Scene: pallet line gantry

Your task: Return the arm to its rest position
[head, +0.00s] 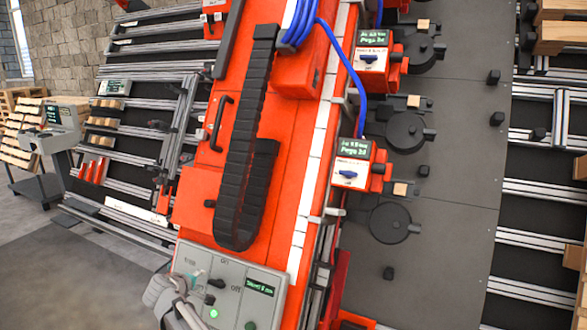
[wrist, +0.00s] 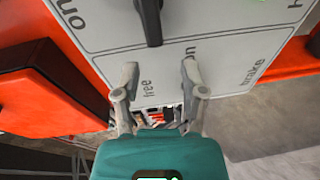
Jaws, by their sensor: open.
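My gripper (wrist: 160,74) is open and empty in the wrist view, its two grey fingers apart in front of a light grey control panel (wrist: 215,62). I cannot tell whether a fingertip touches the panel. A black switch handle (wrist: 150,22) stands on the panel above the fingers. In the head view the end of my arm is at the bottom left, partly cut off by the frame, close to the left side of the same panel (head: 240,296). The panel has dark knobs, a lit green lamp (head: 213,313) and a small green-lettered display (head: 261,287).
The panel sits on a tall orange gantry (head: 190,195) with a black cable chain (head: 245,150). Two lit-display boxes (head: 352,172) (head: 372,58) stand to its right. A grey console (head: 55,125) stands at far left. Open floor (head: 80,275) lies at lower left.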

